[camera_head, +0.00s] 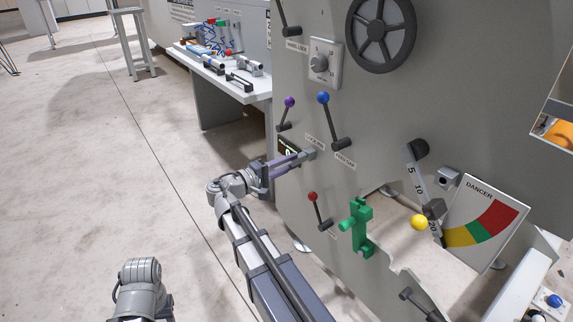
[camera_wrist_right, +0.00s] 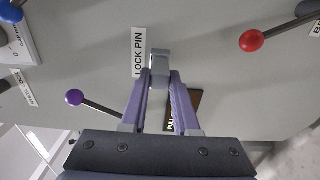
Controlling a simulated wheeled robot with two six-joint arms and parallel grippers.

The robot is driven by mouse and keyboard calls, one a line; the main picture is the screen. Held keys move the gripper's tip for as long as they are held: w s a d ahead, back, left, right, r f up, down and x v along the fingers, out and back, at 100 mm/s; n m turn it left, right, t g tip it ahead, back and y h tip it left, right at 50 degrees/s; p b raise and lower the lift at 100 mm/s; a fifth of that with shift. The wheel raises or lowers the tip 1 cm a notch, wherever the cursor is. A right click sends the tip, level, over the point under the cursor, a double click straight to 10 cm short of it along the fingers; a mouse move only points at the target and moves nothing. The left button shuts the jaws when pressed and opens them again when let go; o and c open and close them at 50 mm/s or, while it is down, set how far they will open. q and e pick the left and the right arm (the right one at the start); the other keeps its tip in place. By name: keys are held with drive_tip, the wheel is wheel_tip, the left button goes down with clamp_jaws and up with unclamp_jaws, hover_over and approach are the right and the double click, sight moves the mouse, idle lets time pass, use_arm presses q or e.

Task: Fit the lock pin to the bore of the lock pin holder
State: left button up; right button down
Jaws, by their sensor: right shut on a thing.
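My right gripper (camera_head: 301,157) is at the grey panel, its purple fingers shut on a small grey piece, which I take to be the lock pin (camera_wrist_right: 160,58). The pin is at the panel face, beside the LOCK PIN label (camera_wrist_right: 138,52). The holder's bore is hidden, and I cannot tell whether the pin is in it or only in front of it. My left gripper is out of view; only a grey part of that arm shows at the bottom left of the head view.
A purple-knobbed lever (camera_head: 289,103), a blue-knobbed lever (camera_head: 323,98) and a red-knobbed lever (camera_head: 313,197) stand out around my right gripper. A dark display (camera_wrist_right: 184,110) is beside the fingers. A green fixture (camera_head: 361,228) is lower right. A workbench (camera_head: 214,68) with tools stands behind.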

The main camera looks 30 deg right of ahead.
drive_tip(key=c, duration=0.6)
unclamp_jaws()
drive_tip(key=shift+s+a, duration=0.15)
drive_tip(key=shift+a, duration=1.8)
drive_tip(key=shift+s+a, duration=0.15)
drive_tip(key=shift+a, duration=1.8)
